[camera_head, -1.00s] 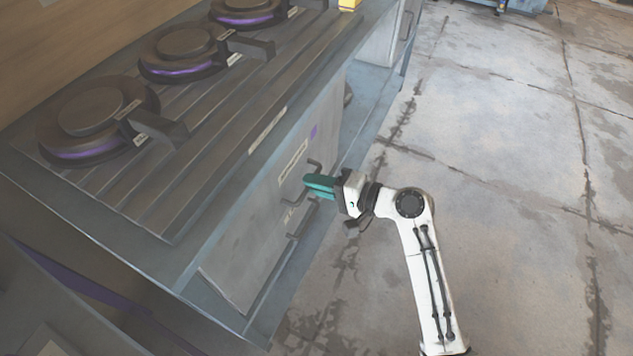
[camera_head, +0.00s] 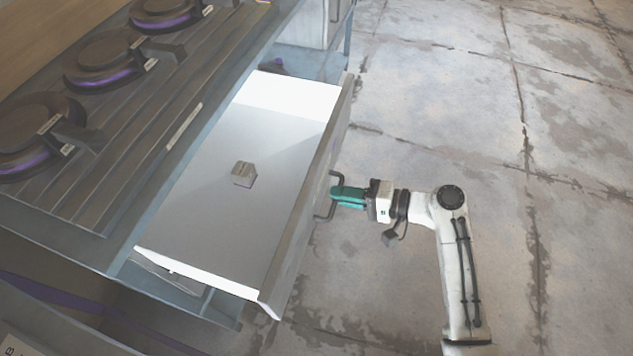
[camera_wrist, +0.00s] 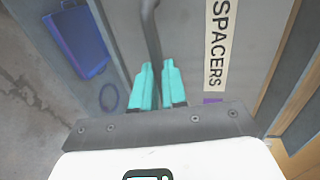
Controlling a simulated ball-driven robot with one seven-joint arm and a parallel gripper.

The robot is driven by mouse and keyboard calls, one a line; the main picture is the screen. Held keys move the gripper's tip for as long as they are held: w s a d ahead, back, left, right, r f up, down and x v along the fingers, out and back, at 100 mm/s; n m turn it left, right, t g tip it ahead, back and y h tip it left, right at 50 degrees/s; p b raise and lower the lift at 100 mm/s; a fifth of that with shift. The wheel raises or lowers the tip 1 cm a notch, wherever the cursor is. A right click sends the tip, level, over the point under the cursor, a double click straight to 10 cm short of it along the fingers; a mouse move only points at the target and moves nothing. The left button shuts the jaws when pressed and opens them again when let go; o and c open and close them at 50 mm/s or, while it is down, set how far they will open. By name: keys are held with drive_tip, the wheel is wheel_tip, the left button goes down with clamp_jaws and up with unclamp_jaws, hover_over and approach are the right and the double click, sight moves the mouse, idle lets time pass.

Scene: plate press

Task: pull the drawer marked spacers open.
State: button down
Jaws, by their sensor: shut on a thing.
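The drawer (camera_head: 200,215) marked spacers stands well out from the bench, with its white inside showing. A small grey-brown block (camera_head: 244,174) lies on its floor. The SPACERS label (camera_wrist: 217,45) is on the drawer front in the wrist view. The dark bar handle (camera_head: 322,211) is on the front's outer face. My gripper (camera_head: 338,194) has teal fingers and is shut on this handle. In the wrist view the handle runs down between the fingertips (camera_wrist: 157,72).
The bench top (camera_head: 120,165) carries several round dark presses with purple rings, such as the middle press (camera_head: 100,60). The concrete floor (camera_head: 430,110) on the right is clear. A blue-purple panel (camera_wrist: 76,40) shows at upper left in the wrist view.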

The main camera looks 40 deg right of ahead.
drive_tip(key=f+p+v, duration=0.1)
drive_tip(key=v, duration=0.5)
drive_tip(key=shift+s+d+f, duration=0.15)
drive_tip(key=shift+s+d, duration=0.05)
drive_tip(key=shift+s, duration=0.2)
drive_tip(key=c, duration=1.2)
unclamp_jaws()
drive_tip(key=shift+o, duration=0.2)
drive_tip(key=v, duration=1)
drive_tip(key=shift+s+d+p, duration=0.25)
drive_tip(key=shift+s+p, duration=0.05)
drive_tip(key=shift+a, duration=0.1)
